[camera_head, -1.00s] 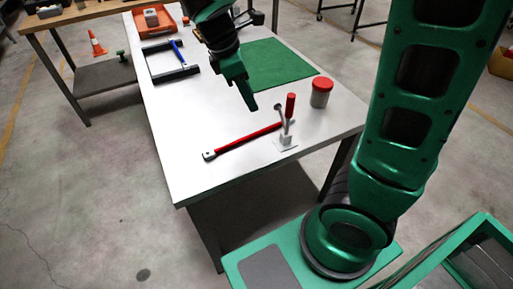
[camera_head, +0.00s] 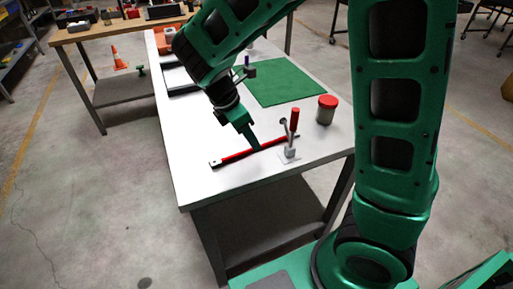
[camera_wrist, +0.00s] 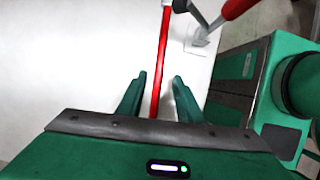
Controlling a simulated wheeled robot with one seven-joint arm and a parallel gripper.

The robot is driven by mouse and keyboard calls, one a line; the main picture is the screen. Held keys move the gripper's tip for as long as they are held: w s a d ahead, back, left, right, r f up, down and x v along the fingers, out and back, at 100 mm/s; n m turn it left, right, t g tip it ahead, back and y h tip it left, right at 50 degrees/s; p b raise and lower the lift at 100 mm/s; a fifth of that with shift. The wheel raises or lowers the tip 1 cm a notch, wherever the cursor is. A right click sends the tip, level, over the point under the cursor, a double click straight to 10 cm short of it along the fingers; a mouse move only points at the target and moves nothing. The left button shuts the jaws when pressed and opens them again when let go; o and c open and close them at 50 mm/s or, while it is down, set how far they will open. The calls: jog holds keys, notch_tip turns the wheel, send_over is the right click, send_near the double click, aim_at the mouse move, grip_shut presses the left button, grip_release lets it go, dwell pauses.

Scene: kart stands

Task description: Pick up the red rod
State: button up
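In the wrist view the rod (camera_wrist: 162,50) runs lengthwise between the two green fingers of my gripper (camera_wrist: 160,80). The fingers are apart, with a gap on each side of the rod. In the head view my gripper (camera_head: 256,148) points down at the rod's middle; whether a finger touches it I cannot tell. The part of the rod nearest the palm is hidden in the wrist view.
A red-handled clamp (camera_head: 290,152) stands close to the rod's right part; it shows in the wrist view (camera_wrist: 198,38). A jar with a red lid (camera_head: 326,112) is to its right. A green mat (camera_head: 290,88) lies behind. The table's front left is clear.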

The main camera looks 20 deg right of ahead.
jog(key=shift+x, duration=1.75)
jog(key=shift+w+r, duration=0.1)
jog(key=shift+w, duration=0.1)
grip_shut()
jog(key=shift+r, duration=0.1)
